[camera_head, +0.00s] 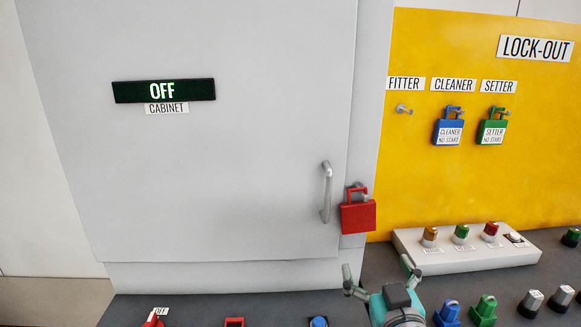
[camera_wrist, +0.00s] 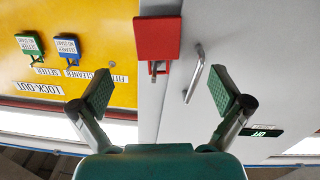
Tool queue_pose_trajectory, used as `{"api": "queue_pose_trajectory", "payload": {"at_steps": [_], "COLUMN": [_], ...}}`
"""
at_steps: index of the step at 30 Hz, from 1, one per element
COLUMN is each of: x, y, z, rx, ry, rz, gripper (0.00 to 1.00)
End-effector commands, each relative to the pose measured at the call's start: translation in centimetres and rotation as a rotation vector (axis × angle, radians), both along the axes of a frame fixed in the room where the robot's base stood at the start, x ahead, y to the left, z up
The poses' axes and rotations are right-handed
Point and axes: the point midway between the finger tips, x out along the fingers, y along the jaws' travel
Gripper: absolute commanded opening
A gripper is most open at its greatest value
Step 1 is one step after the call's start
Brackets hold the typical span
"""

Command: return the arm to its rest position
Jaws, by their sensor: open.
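My gripper (camera_head: 378,270) is open and empty at the bottom of the head view, fingers pointing up toward the panel. It is below and slightly right of a red padlock (camera_head: 358,216), which hangs on the hasp at the right edge of the grey cabinet door (camera_head: 230,190). In the wrist view, which is upside down, my gripper (camera_wrist: 162,95) has its two green-padded fingers wide apart. The red padlock (camera_wrist: 158,38) shows beyond them, touching neither finger. The rest of my arm is mostly out of view.
The cabinet display (camera_head: 163,90) reads OFF. The yellow lock-out board (camera_head: 480,195) holds a blue padlock (camera_head: 448,130) and a green padlock (camera_head: 491,130); the FITTER hook (camera_head: 403,110) is empty. A grey control box (camera_head: 465,254) and several coloured knobs stand near my gripper.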

Motion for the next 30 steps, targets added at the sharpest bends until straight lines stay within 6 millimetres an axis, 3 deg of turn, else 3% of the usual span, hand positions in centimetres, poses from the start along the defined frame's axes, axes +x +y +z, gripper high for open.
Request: {"api": "queue_pose_trajectory", "payload": {"at_steps": [1, 6, 15, 24, 30], "x": [-0.6, -3.1, -9.1, -16.7, -22.4], "y": [0.0, 0.0, 0.0, 0.0, 0.0], "z": [-1.8, -7.0, -14.9, -20.9, -23.8], "rx": [0.001, 0.011, 0.035, 0.062, 0.083], "ry": [0.016, 0.043, 0.09, 0.136, 0.167], "rz": [0.002, 0.008, 0.017, 0.022, 0.023], "gripper": [1.0, 1.0, 1.0, 1.0, 1.0]}}
